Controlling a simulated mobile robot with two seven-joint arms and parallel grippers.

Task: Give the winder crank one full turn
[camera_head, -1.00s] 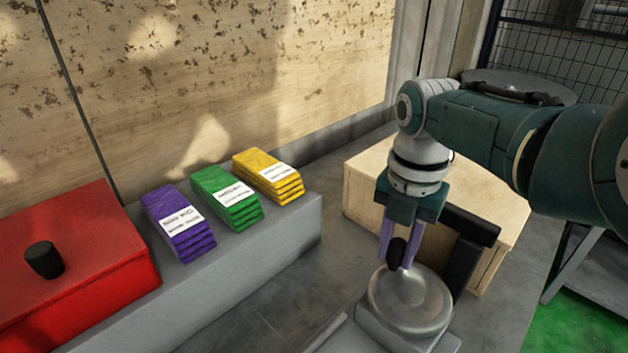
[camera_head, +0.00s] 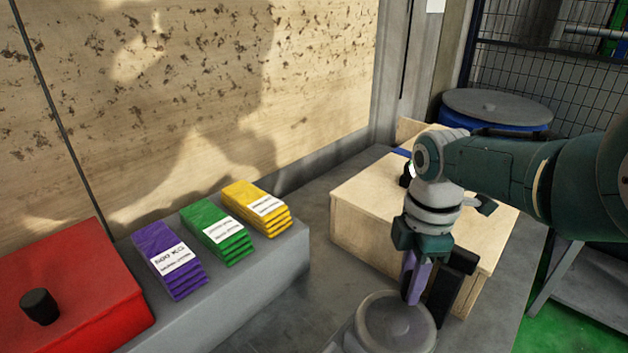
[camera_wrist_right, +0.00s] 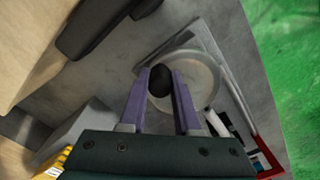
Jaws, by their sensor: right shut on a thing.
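The winder's round grey metal disc (camera_head: 385,328) is at the bottom of the head view, partly cut off by the frame edge. It also shows in the wrist view (camera_wrist_right: 205,88). The crank's black knob (camera_wrist_right: 160,80) stands at the disc's edge in the wrist view, between my fingers. In the head view the fingers hide the knob. My right gripper (camera_head: 413,285) has pale purple fingers pointing down at the disc's far right side. In the wrist view the same gripper (camera_wrist_right: 160,88) is shut on the knob. My left gripper is not in view.
A black upright piece (camera_head: 449,285) stands close to the right of my fingers. A pale wooden box (camera_head: 365,215) is behind. Purple (camera_head: 168,262), green (camera_head: 217,234) and yellow (camera_head: 257,209) stacks line a grey ledge, beside a red box (camera_head: 75,290).

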